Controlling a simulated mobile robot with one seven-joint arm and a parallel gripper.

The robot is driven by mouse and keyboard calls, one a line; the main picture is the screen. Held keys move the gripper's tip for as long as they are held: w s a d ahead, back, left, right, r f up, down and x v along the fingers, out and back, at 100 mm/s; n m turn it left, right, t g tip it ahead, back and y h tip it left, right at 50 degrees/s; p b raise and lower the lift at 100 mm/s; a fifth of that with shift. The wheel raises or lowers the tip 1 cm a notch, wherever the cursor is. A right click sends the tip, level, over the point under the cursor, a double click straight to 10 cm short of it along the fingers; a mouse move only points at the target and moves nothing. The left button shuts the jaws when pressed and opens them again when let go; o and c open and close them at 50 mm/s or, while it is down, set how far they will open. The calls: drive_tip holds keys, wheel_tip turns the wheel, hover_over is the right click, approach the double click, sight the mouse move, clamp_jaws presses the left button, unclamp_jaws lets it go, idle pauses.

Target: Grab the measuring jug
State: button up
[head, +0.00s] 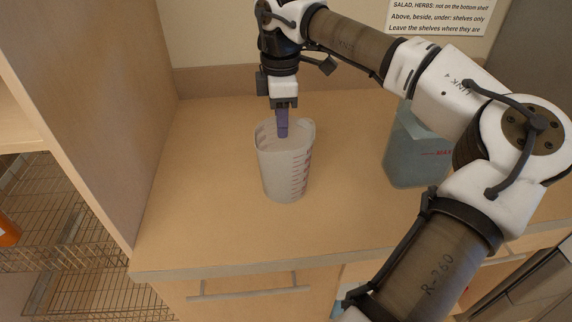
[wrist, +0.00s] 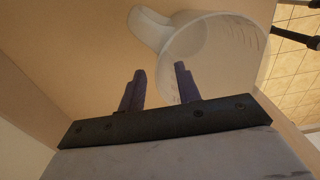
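The measuring jug (head: 284,172) is a translucent white jug with red markings, standing upright on the wooden counter. My gripper (head: 282,133) points down at its open top, with the purple fingers overlapping the mouth in the head view. In the wrist view, the jug (wrist: 215,55) lies ahead with its handle (wrist: 150,28) at upper left. There the gripper (wrist: 160,72) is open with a clear gap. Its right finger overlaps the jug's mouth and its left finger is outside the rim. I cannot tell how deep the fingers reach or whether they touch the jug.
A blue-grey container (head: 412,150) with red print stands to the right, partly behind my arm. A tall wooden panel (head: 95,110) bounds the counter (head: 215,225) at left, with wire baskets (head: 75,235) beyond it. The counter around the jug is clear.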

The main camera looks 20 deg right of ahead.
drive_tip(key=shift+f, duration=0.75)
drive_tip(key=shift+r, duration=0.1)
drive_tip(key=shift+s, duration=0.1)
clamp_jaws()
